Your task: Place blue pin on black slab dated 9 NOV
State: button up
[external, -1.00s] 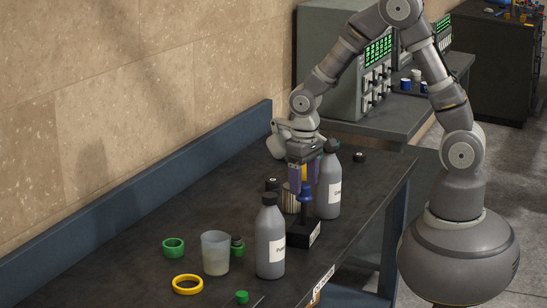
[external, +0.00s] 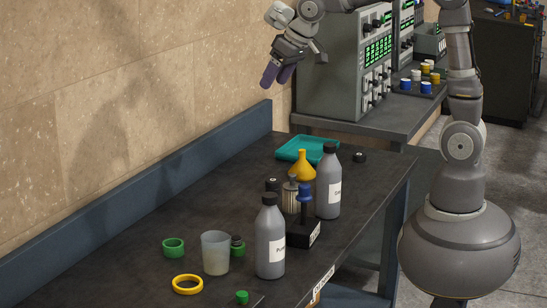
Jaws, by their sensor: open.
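My gripper (external: 278,77) has purple fingers and is open and empty. It is high above the far end of the bench, well clear of the pin. Other small blue pieces (external: 405,86) stand on the back bench among white and yellow ones.
Grey bottles (external: 270,240) (external: 328,184) stand close on both sides of the slab. A yellow funnel (external: 302,168) and ribbed metal cylinder (external: 290,196) are behind it. A teal tray (external: 307,148) lies farther back. A cup (external: 215,253) and yellow ring (external: 187,284) are nearer.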

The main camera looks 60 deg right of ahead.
jog(key=s+d+r+t, duration=0.1)
jog(key=s+r+t, duration=0.1)
jog(key=r, duration=1)
jog(key=s+d+r+t, duration=0.2)
jog(key=r+t, duration=0.2)
jog(key=r, duration=0.8)
jog(key=s+d+r+n+t, duration=0.1)
jog(key=s+r+t, duration=0.1)
jog(key=r, duration=1.1)
jog(key=shift+s+d+t, duration=0.25)
jog(key=shift+d+t, duration=0.05)
jog(key=shift+t, duration=0.6)
